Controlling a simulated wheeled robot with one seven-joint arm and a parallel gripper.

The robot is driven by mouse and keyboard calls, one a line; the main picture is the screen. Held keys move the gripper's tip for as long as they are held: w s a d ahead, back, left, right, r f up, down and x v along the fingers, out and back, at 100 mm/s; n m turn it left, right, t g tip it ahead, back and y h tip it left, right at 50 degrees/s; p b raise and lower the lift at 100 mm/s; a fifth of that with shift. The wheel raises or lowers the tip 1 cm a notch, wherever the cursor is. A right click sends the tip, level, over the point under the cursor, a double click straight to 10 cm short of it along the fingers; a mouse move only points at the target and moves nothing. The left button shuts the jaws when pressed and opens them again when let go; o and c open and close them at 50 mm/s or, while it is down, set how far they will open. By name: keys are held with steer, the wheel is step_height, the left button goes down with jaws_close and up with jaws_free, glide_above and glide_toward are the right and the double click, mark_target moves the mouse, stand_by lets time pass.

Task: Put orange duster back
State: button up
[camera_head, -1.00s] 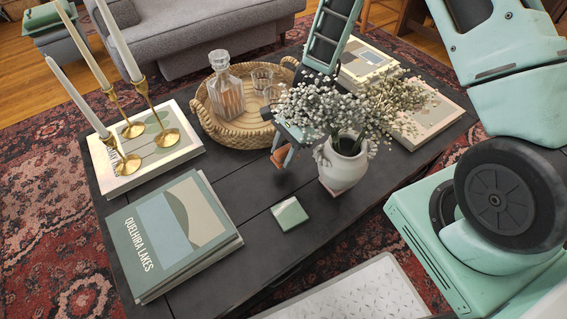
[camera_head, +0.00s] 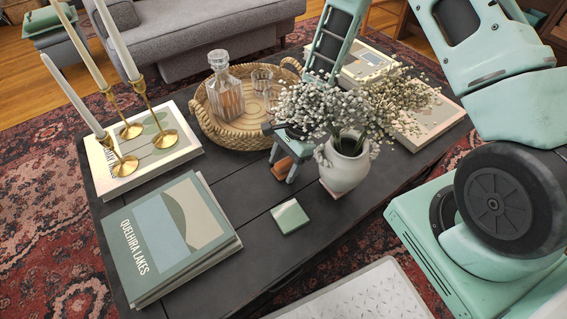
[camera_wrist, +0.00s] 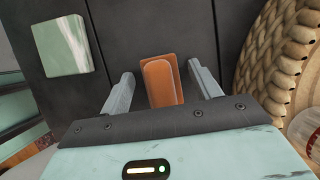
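The orange duster (camera_wrist: 162,82) is a small block with a rounded raised top. In the wrist view it lies between the two fingers of my gripper (camera_wrist: 161,88), with a gap on each side. My gripper is open around it. In the head view, the duster (camera_head: 282,166) shows partly behind my gripper's fingers (camera_head: 284,168), low over the dark table, left of the vase.
A green square tile (camera_head: 290,216) lies in front. A white vase (camera_head: 346,166) with flowers stands close at right. A woven tray (camera_head: 225,133) with a decanter is behind. Books (camera_head: 172,232) and brass candlesticks (camera_head: 127,166) are at left. The dark table (camera_head: 258,205) has bare boards between them.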

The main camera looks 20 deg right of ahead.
steer(key=p+v, duration=0.4)
steer(key=v, duration=0.8)
steer(key=shift+r, duration=0.2)
